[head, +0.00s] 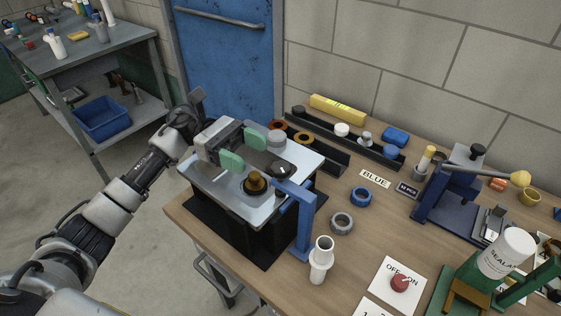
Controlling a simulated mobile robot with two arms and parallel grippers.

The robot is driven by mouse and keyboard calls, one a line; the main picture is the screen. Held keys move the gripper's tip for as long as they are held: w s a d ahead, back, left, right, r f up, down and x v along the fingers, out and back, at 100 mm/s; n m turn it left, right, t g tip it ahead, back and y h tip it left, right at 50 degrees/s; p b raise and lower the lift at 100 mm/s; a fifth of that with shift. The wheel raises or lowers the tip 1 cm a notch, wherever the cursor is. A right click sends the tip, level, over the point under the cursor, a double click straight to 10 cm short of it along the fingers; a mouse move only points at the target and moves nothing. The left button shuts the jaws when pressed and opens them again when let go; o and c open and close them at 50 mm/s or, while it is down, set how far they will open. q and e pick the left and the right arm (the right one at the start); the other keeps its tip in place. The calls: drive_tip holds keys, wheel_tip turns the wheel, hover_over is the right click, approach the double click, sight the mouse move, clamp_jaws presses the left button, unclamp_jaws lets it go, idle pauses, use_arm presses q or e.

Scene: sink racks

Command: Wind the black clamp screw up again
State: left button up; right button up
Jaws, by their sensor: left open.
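A blue clamp (302,220) stands at the right edge of a steel plate (215,182) that rests on a black stand (240,232). I cannot clearly make out the black clamp screw; a dark round knob with a white mark (281,171) shows on the plate near the clamp's top arm. A brass-coloured knob (255,183) on a dark round base is left of the clamp's arm. My left gripper (243,148) is above the back of the plate, its two green fingertips apart, with nothing seen held between them. It partly hides the plate. My right gripper is not in view.
A blue ring (360,196) and grey ring (341,223) lie on the wooden bench. Behind is a black rail (350,139) with small parts. A blue vise-like device (440,200) and sealant bottle (507,252) are at right.

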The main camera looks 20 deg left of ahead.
sight(280, 166)
use_arm(q)
drive_tip(key=p+x, duration=0.2)
drive_tip(key=x, duration=0.4)
drive_tip(key=shift+d+r, duration=0.15)
drive_tip(key=shift+s+d, duration=0.15)
drive_tip(key=shift+d, duration=0.55)
drive_tip(key=shift+c, duration=0.5)
